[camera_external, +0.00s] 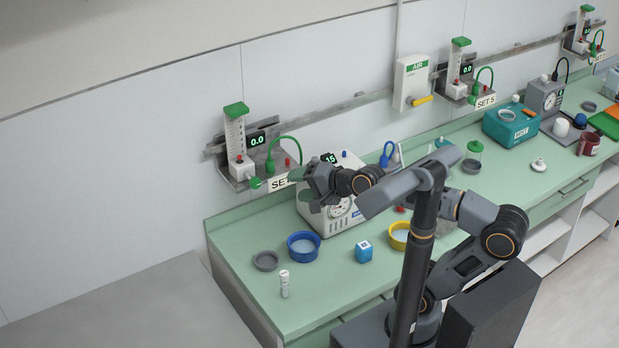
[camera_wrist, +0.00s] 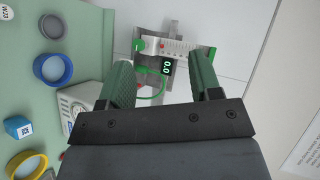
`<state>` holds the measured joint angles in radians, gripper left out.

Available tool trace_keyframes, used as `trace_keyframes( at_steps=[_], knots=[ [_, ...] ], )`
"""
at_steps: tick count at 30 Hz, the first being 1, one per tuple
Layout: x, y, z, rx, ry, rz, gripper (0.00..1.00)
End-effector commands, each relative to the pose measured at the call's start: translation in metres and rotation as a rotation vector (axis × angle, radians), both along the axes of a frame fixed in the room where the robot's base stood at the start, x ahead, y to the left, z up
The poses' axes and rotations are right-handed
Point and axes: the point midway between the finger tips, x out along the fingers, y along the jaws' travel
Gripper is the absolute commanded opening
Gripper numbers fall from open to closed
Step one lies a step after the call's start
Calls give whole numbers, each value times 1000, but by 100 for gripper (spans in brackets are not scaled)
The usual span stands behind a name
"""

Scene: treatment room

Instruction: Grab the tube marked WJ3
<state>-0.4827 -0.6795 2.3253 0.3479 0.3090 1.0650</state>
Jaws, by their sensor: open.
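A small white tube (camera_external: 284,284) stands upright on the green counter near its front left. In the wrist view the white tube (camera_wrist: 6,12) is cut off at the top left corner, and its mark reads WJ3. My gripper (camera_external: 314,184) is raised in front of the white machine, behind and to the right of the tube and well apart from it. In the wrist view my gripper (camera_wrist: 163,75) is open, with nothing between its two green fingers, and points toward the wall unit.
Near the tube are a grey dish (camera_external: 265,261), a blue ring dish (camera_external: 303,246), a blue cube (camera_external: 364,251) and a yellow ring dish (camera_external: 399,236). The white machine (camera_external: 345,217) stands behind them. A wall unit (camera_external: 240,172) with a green-capped column hangs above. The counter (camera_external: 235,250) around the tube is clear.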

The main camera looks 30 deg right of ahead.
Motion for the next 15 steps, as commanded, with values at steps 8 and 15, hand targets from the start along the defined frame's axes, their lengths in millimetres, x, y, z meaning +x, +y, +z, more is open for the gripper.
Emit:
trace_keyframes(
  at_steps=[8,15],
  knots=[
    [-42,61,55,926,211,3,58],
    [-51,49,-4,1258,377,-110,58]
  ],
)
